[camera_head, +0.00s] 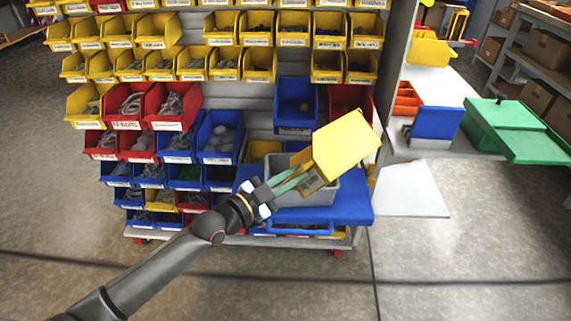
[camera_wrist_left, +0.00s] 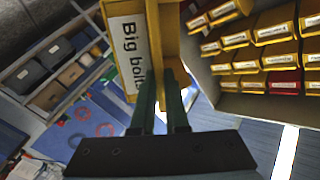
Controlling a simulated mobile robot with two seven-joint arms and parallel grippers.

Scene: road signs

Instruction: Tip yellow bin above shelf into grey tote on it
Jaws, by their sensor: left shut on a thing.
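My left gripper (camera_head: 297,180) is shut on the yellow bin (camera_head: 345,146) by its labelled end and holds it in the air, strongly tilted. The bin hangs above the grey tote (camera_head: 322,192) and covers part of it. The tote sits on a blue shelf (camera_head: 352,210) at the front of the rack. The inside of the bin and most of the tote's inside are hidden. My right gripper is not in view.
Behind stands a rack with rows of yellow, red and blue bins (camera_head: 219,136). A blue bin (camera_head: 296,104) and a red bin (camera_head: 350,98) are close behind the held bin. To the right, a bench (camera_head: 440,82) carries a green box (camera_head: 510,128). The floor in front is clear.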

